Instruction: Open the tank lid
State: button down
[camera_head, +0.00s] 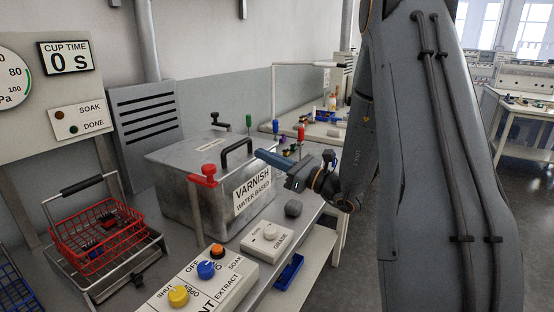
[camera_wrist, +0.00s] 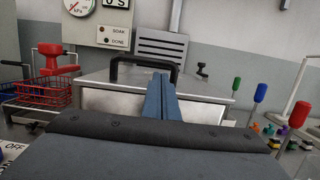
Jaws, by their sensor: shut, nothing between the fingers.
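The tank (camera_head: 200,195) is a grey metal box labelled "VARNISH WATER BASED" on the bench. Its lid (camera_head: 195,148) lies flat on top, with a black bar handle (camera_head: 237,150) near the right side. A red clamp knob (camera_head: 203,175) stands at the front edge. In the wrist view the black handle (camera_wrist: 145,65) is just beyond my fingers, and the red knob (camera_wrist: 55,62) is at the left. My gripper (camera_head: 262,155) is shut and empty, with its blue fingers pointing at the handle; in the wrist view its fingers (camera_wrist: 160,82) overlap the tank's front. Contact with the handle cannot be told.
A red wire basket (camera_head: 95,235) sits on a stand at the left. A control box (camera_head: 200,285) with yellow, blue and orange knobs is in front, beside a small white box (camera_head: 267,242). The floor at right is clear.

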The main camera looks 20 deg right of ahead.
jog(key=shift+p+x, duration=0.35)
jog(key=shift+x, duration=1.45)
